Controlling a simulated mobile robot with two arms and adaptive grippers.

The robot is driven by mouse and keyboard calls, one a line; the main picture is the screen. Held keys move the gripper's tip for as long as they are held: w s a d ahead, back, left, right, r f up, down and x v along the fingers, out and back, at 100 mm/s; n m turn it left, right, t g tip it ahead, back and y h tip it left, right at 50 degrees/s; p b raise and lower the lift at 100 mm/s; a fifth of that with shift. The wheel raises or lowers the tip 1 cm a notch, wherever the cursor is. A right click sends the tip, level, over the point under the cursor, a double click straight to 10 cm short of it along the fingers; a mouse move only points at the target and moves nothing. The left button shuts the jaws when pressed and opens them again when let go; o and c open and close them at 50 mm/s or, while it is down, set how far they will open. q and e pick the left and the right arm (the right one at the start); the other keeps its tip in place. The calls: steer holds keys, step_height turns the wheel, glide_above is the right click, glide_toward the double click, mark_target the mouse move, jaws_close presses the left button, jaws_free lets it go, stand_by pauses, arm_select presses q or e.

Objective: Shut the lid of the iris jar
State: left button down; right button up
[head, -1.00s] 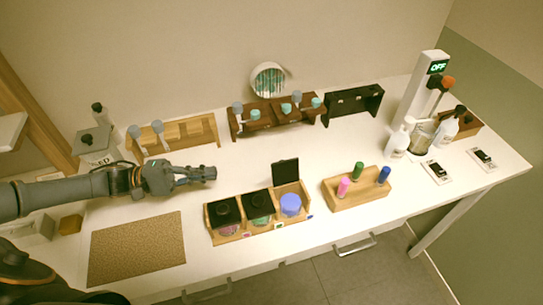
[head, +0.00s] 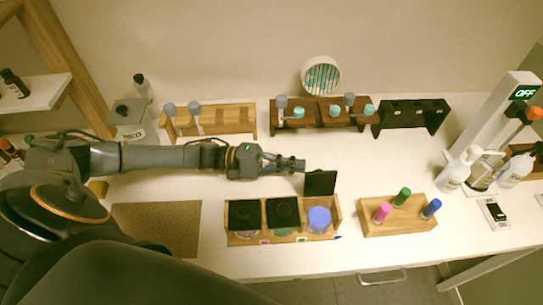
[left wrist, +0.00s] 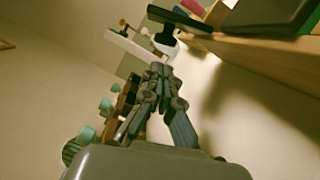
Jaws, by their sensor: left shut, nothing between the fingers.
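A wooden box (head: 232,237) holds three jars in a row. The left and middle jars are covered by flat black lids (head: 243,214) (head: 283,212). The right jar (head: 319,219) shows a blue-violet round top, and its black lid (head: 320,183) stands upright behind it, open. I take this as the iris jar; its label is too small to read. My left gripper (head: 303,165) is shut and empty, just behind the upright lid at its upper left edge; I cannot tell whether they touch. The shut fingers also show in the left wrist view (left wrist: 160,72). My right gripper is out of view.
A wooden block (head: 370,229) with pink, green and blue bottles stands right of the box. Wooden racks (head: 235,118) (head: 352,126) and a black rack (head: 408,116) line the back. A brown mat (head: 155,228) lies left. White table shows between racks and box.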

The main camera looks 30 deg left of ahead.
mark_target(319, 180)
arm_select(q)
steer(key=shift+s+d+r+p, duration=0.25)
steer(key=shift+s+d+p, duration=0.3)
steer(key=shift+s, duration=0.25)
steer(key=shift+s+d+r+p, duration=0.25)
steer(key=shift+s+d+p, duration=0.2)
steer(key=shift+s, duration=0.35)
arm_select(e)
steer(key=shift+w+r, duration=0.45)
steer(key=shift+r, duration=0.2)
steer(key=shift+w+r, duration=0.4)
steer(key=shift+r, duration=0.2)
arm_select(q)
steer(key=shift+r, duration=0.1)
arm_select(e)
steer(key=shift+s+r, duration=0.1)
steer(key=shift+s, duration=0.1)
